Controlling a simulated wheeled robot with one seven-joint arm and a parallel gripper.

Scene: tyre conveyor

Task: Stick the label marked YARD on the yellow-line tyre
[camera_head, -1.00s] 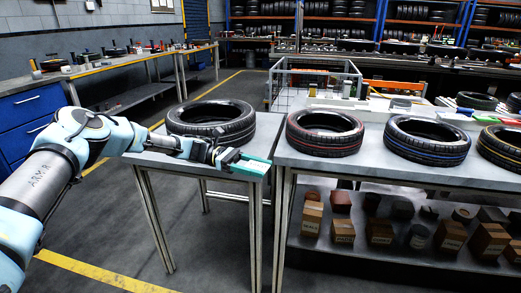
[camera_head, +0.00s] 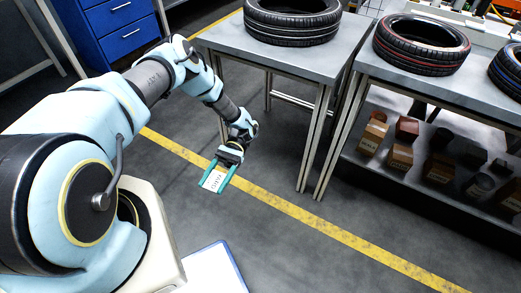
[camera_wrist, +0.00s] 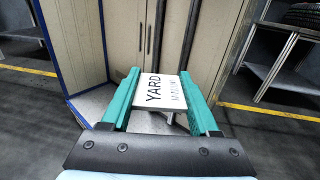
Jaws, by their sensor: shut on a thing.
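My gripper (camera_head: 213,186) is shut on a white label (camera_head: 216,178) and holds it above the open floor, left of the tables. In the wrist view, the label (camera_wrist: 162,91) sits between the two green fingers of my gripper (camera_wrist: 159,76). Its large black print reads YARD, with smaller print beside it. The yellow-line tyre does not show in either current view. A tyre with pale lines (camera_head: 292,22), a red-line tyre (camera_head: 420,45) and part of a blue-line tyre (camera_head: 510,70) are in the head view, all well away from my gripper.
The pale-lined tyre lies on a small grey table (camera_head: 235,40). The red and blue ones lie on a longer bench (camera_head: 372,68), with boxes (camera_head: 400,155) on its lower shelf. A blue drawer cabinet (camera_head: 115,20) stands behind. The floor (camera_head: 290,255) around the gripper is clear.

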